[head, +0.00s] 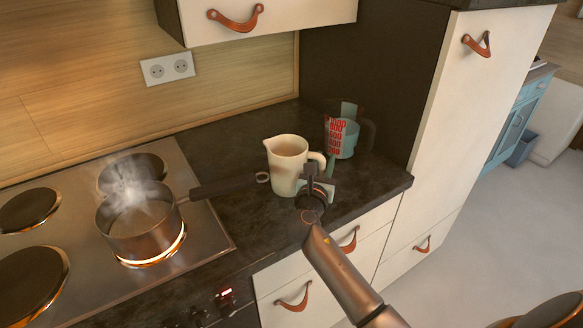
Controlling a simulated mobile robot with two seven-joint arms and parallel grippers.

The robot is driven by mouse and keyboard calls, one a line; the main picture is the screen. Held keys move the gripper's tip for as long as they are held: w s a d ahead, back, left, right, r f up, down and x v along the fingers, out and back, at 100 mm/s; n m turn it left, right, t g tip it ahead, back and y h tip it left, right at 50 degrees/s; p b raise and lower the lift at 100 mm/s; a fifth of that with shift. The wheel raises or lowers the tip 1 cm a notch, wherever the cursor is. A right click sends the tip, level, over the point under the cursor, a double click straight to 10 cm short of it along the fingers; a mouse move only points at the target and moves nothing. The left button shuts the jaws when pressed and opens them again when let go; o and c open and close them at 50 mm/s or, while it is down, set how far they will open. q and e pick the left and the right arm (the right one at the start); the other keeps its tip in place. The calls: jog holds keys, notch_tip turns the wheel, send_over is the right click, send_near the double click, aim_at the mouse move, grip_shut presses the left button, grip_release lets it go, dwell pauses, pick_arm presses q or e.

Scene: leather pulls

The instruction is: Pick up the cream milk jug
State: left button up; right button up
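The cream milk jug (285,157) stands upright on the dark worktop, right of the hob, with its spout to the left and its handle to the right. My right gripper (314,182) is at the handle side of the jug, its fingers close against the handle. The gripper hides the lower part of the handle, and I cannot tell whether the fingers are closed on it or only around it. My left gripper is not in view.
A clear measuring jug (349,142) with red markings stands just behind and right of the cream jug. A steaming pot (140,232) sits on a glowing plate of the hob (212,240), its handle pointing towards the jug. A dark panel (372,85) rises behind.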

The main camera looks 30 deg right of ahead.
grip_shut()
dwell(1.0)
jog(key=shift+r, duration=0.1)
